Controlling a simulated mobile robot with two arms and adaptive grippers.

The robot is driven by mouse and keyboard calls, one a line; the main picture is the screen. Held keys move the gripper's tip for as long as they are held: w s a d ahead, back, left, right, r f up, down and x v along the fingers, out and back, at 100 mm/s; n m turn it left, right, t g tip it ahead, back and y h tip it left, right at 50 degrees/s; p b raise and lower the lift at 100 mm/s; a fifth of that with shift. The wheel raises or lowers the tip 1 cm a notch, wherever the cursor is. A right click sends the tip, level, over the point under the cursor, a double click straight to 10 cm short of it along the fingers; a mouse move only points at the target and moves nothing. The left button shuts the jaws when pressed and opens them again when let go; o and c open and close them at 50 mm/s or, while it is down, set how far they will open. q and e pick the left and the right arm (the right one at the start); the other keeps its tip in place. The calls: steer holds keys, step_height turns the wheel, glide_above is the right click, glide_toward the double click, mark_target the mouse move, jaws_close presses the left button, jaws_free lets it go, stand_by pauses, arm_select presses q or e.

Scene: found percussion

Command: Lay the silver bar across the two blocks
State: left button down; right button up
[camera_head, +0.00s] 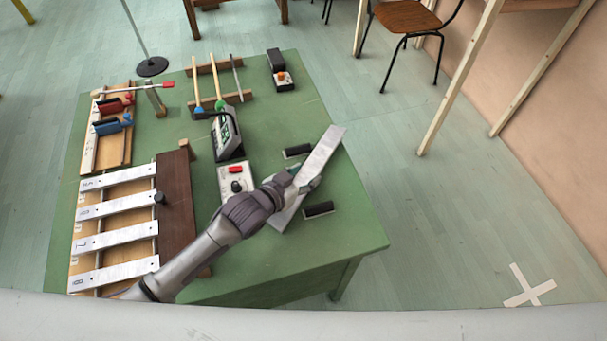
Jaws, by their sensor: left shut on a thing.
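The silver bar (322,152) is a long flat strip that lies slantwise in the picture over the right part of the green table. My left gripper (302,181) is shut on it near its middle. Two small dark blocks with pale edges sit on the table, the far block (297,151) and the near block (319,209). In this view the bar passes close by both, with the far block at its left and the near block at its right. I cannot tell the bar's height or whether it touches them. My right gripper is out of view.
The green table (345,235) also holds a bar instrument (118,207), a white control box (235,180), a dark device with a screen (227,136), a mallet rack (222,105), clamps on a wooden board (112,122) and a small black box (280,70). The front right corner is clear.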

arm_select(q)
steer(key=shift+r, duration=0.1)
steer(key=shift+c, duration=1.9)
jaws_free()
steer(key=shift+f, duration=0.2)
steer(key=shift+s, duration=0.1)
steer(key=v, duration=1.2)
steer(key=shift+r, duration=0.15)
